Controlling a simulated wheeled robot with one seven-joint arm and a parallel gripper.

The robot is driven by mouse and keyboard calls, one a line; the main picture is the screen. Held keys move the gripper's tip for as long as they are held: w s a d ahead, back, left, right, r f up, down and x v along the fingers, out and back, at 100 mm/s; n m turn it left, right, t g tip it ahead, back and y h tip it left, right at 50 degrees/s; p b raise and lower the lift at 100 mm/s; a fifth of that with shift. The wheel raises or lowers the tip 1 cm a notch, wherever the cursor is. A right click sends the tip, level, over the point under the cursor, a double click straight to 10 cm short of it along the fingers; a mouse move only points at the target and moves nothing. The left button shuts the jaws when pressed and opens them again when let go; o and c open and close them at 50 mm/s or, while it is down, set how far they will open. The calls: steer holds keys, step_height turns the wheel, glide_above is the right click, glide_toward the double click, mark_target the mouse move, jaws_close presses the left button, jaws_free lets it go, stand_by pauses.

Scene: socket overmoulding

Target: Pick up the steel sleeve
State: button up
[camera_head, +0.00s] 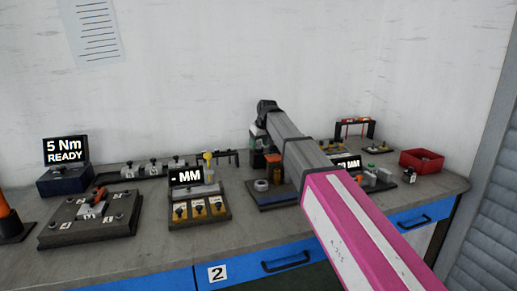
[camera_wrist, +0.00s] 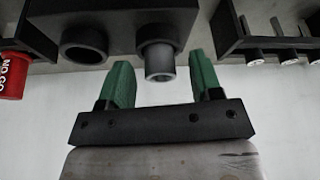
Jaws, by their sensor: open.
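The steel sleeve (camera_wrist: 160,66) appears to be the grey hollow cylinder in the wrist view. Its upper part is set in a dark block (camera_wrist: 120,14), and its open end faces the camera. My gripper (camera_wrist: 161,62) is open, with one green finger on each side of the sleeve. A gap shows between each finger and the sleeve, so neither appears to touch it. In the head view my own arm covers the gripper's surroundings, and I cannot make out the sleeve there.
An empty round opening (camera_wrist: 85,42) in the dark block is left of the sleeve. A red NO GO piece (camera_wrist: 13,78) is at far left, and a rack (camera_wrist: 265,44) with several pins is at right. A red bin (camera_head: 421,162) stands at the bench's right end.

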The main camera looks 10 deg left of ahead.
steer(key=c, duration=0.9)
